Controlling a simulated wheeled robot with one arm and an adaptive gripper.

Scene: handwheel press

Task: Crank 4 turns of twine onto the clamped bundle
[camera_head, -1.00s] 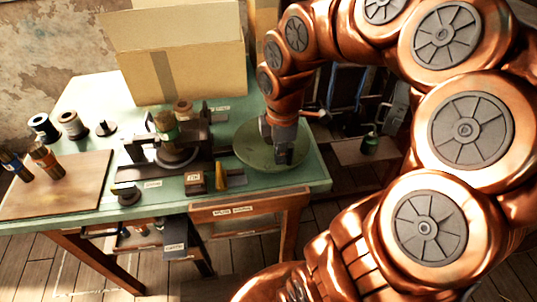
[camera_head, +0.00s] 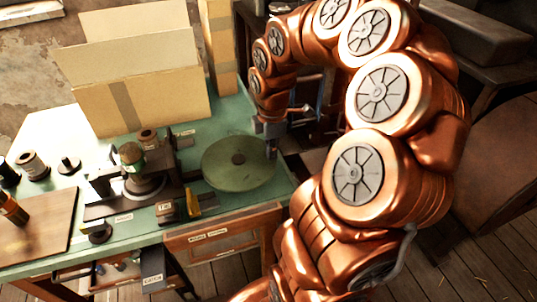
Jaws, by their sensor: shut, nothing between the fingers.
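A green round handwheel (camera_head: 225,178) with a dark hub lies flat at the right end of the bench. My gripper (camera_head: 271,154) is shut and empty, pointing down at the wheel's right rim. Whether it touches the rim or a crank knob, I cannot tell. Left of the wheel, a dark press frame (camera_head: 107,208) carries a bundle with a green wrap (camera_head: 131,156), upright over a dark round base (camera_head: 146,186). A brown-topped spool (camera_head: 148,137) stands just behind the bundle. The twine's path is too small to make out.
Large open cardboard box (camera_head: 140,100) stands behind the press. Small labelled box (camera_head: 166,212) and a yellow piece (camera_head: 193,203) sit at the front edge. Spools (camera_head: 32,165) and a wooden board (camera_head: 35,235) are at left. A drawer (camera_head: 115,272) is open below.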

